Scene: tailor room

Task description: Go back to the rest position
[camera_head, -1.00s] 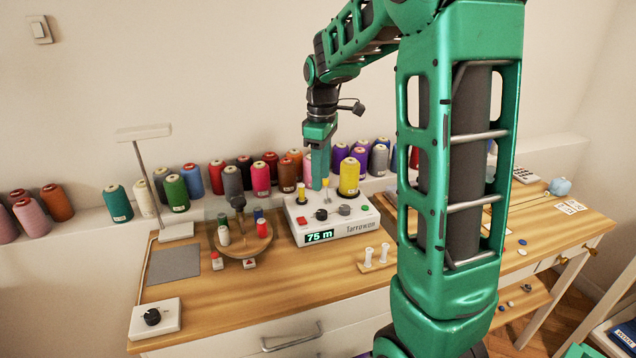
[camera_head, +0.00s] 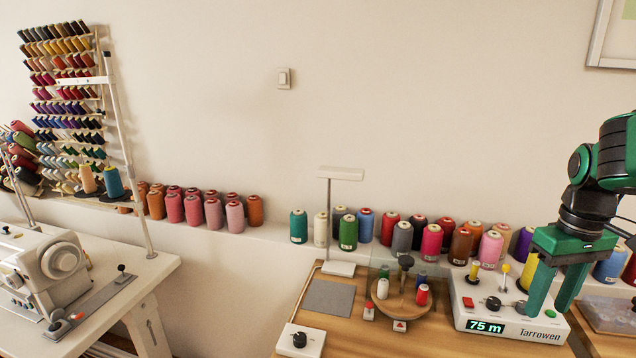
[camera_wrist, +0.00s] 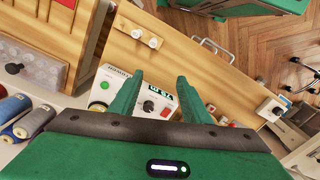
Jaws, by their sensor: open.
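My gripper (camera_head: 553,287) is open and empty. In the head view it hangs in front of the right part of the white Tarrowen winder (camera_head: 512,324), whose display reads 75 m. In the wrist view my two green fingers (camera_wrist: 156,92) stand apart with the winder (camera_wrist: 148,88) seen between and beyond them. A yellow spool (camera_head: 528,270) on the winder is partly hidden behind my gripper.
A round wooden tray with small spools (camera_head: 403,298), a lamp (camera_head: 343,175) and a control box (camera_head: 300,341) stand on the table. Cones of thread line the ledge behind. A sewing machine (camera_head: 45,262) stands on another table at left.

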